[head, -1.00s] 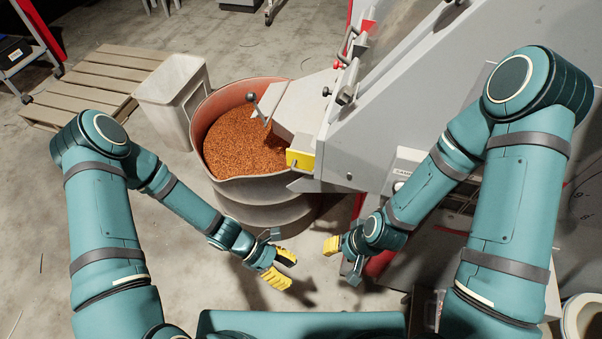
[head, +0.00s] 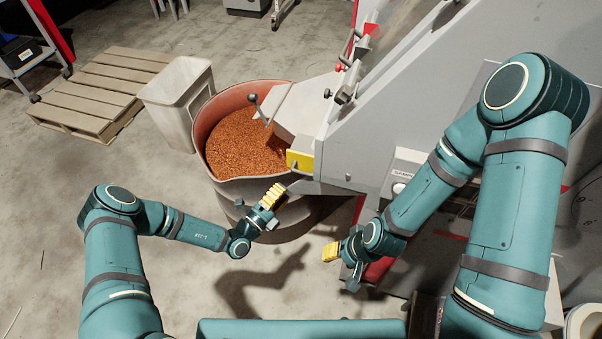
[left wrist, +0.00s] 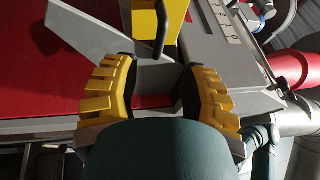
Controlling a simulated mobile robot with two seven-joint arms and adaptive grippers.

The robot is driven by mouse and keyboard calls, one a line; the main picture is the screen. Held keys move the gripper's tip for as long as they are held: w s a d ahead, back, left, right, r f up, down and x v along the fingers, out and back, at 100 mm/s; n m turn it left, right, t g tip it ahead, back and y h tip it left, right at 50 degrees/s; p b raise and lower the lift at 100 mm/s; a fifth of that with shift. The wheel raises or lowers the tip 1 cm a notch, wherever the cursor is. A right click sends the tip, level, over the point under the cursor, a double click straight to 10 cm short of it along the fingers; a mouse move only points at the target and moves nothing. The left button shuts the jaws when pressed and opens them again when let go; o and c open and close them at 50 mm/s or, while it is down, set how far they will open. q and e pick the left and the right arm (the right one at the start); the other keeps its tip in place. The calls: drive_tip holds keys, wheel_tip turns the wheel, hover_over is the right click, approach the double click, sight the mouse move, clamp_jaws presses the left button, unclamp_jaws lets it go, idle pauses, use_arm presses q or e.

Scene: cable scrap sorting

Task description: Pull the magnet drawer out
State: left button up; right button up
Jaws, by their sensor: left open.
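The magnet drawer shows as a yellow front plate (head: 300,160) at the lower end of the grey chute, above the drum's right rim. In the left wrist view its yellow front (left wrist: 144,22) is at the top, with a dark handle (left wrist: 160,28) standing out from it. My left gripper (head: 276,192) is below and left of the drawer, apart from it. In the left wrist view its two yellow-padded fingers (left wrist: 157,75) are spread and empty, with the handle beyond the gap. My right gripper (head: 338,256) hangs lower, near the machine's base; its finger gap is not clear.
A red-brown drum (head: 232,187) full of copper-coloured granules stands under the chute (head: 300,108). A pale bin (head: 178,100) and a wooden pallet (head: 95,92) are behind it to the left. The grey machine (head: 420,100) fills the right side. The floor at left is clear.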

sight(301, 173)
use_arm(q)
drive_tip(key=b+x, duration=0.1)
drive_tip(key=x, duration=0.8)
drive_tip(key=shift+r, duration=0.1)
clamp_jaws()
